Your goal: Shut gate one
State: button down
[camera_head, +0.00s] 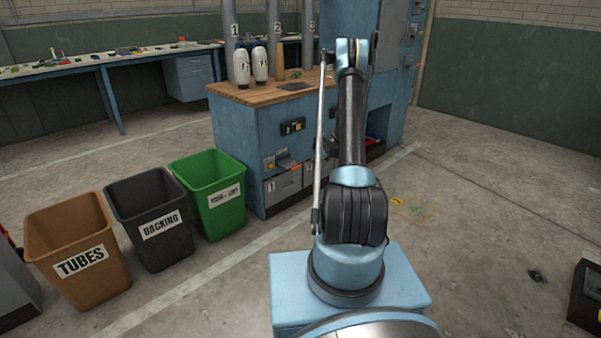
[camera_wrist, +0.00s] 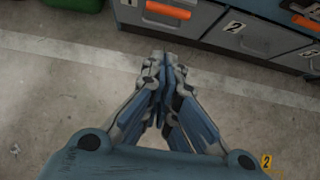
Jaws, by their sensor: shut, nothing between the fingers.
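The blue cabinet (camera_head: 235,150) has bins numbered 1 and 2 low on its front. In the wrist view an orange handle (camera_wrist: 168,11) on a grey plate lies near the top edge, and a second orange handle (camera_wrist: 308,22) is at the top right. I cannot tell for sure which is gate one or how far it stands open. My gripper (camera_wrist: 165,60) is shut and empty, in front of and apart from the handles. In the head view my arm hides it.
Tubes bin (camera_head: 75,240), backing bin (camera_head: 150,215) and green bin (camera_head: 205,185) stand left of the cabinet. White bottles (camera_head: 242,68) and numbered pipes stand on its wooden top (camera_head: 250,94). A dark box (camera_head: 586,295) is at the right edge. The floor at right is mostly clear.

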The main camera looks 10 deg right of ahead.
dwell(0.3)
jog(key=w+a+r+x, duration=0.1)
jog(key=x, duration=1.2)
jog(key=shift+w+r, duration=0.3)
jog(key=shift+a, duration=0.15)
